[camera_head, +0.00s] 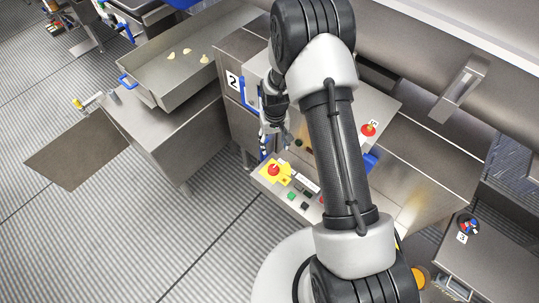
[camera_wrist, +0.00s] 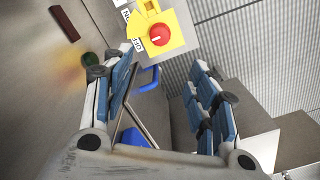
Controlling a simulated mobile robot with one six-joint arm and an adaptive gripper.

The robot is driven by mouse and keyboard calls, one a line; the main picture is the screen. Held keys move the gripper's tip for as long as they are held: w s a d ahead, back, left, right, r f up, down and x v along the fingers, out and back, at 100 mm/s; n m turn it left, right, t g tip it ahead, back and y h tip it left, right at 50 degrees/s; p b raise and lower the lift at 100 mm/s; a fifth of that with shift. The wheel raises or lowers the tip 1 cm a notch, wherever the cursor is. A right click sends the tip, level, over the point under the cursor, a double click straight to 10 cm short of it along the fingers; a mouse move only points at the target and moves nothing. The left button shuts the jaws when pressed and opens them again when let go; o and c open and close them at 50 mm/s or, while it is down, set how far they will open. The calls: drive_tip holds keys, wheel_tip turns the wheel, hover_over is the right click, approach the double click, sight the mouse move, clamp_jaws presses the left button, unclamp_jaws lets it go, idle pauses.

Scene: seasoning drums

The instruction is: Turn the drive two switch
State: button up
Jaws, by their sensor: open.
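In the wrist view a red rotary knob (camera_wrist: 158,34) sits on a yellow plate (camera_wrist: 176,22), with partly visible ON and OFF labels at its left. A similar red and yellow switch (camera_head: 273,170) is on the low control panel (camera_head: 262,178) in the head view. Which drive it belongs to cannot be read. My gripper (camera_wrist: 150,72) is open and empty, its blue-padded fingers apart below the knob in the picture, not touching it. In the head view my gripper (camera_head: 266,148) hangs above and behind the panel, partly hidden by my arm.
Green (camera_head: 291,196) and black (camera_head: 304,206) buttons share the panel. A cabinet labelled 2 (camera_head: 232,80) stands behind it. Another red knob (camera_head: 369,129) is right of my arm. A metal tray (camera_head: 160,80) is at upper left. The ribbed floor (camera_head: 150,240) is clear.

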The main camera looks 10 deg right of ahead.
sight(274, 168)
wheel_tip(274, 168, down, 18)
drive_tip(key=b, duration=0.4)
drive_tip(key=shift+r, duration=0.1)
clamp_jaws()
idle(0.7)
